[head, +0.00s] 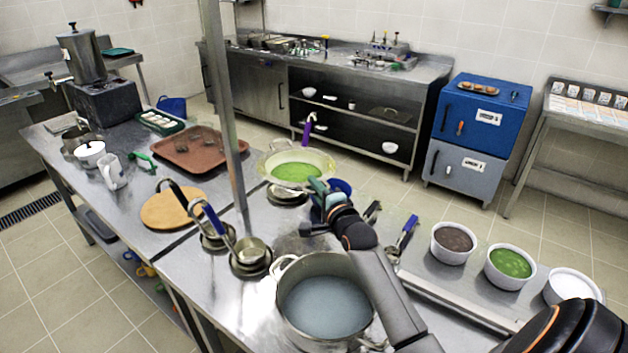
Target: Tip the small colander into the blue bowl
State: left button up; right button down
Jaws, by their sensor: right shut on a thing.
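The small colander (324,162) is pale cream with a green heap (296,173) inside. My right gripper (316,186) is shut on its near right rim. The colander is held above the table, close to level, with the green heap still in it. My left gripper is not in view.
A large pot of greyish liquid (326,306) stands in front. Ladles (250,250) lie left of it, and a metal post (229,110) rises from the table. White bowls (510,264) stand at right. A brown tray (199,150) lies behind at left.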

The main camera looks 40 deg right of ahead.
jog(key=d+r+m, duration=0.1)
jog(key=m, duration=0.1)
jog(key=d+r+m+b, duration=0.1)
jog(key=m, duration=0.2)
jog(key=d+r+m+b, duration=0.1)
jog(key=m, duration=0.2)
jog(key=shift+s+d+r+y, duration=0.15)
jog(key=shift+s+r+y, duration=0.2)
jog(key=shift+r+y, duration=0.05)
jog(key=s+d+f+m+t+p, duration=0.1)
jog(key=s+d+f+m+p, duration=0.1)
jog(key=d+m, duration=0.8)
jog(key=shift+f+m+y, duration=0.25)
jog(key=shift+m+y, duration=0.05)
jog(key=shift+m, duration=1.6)
jog(key=shift+s, duration=0.1)
jog(key=shift+a+r+n+t+y, duration=0.1)
jog(key=shift+a+n+t+y, duration=0.1)
jog(key=shift+n+t+y, duration=0.7)
jog(key=shift+a, duration=0.1)
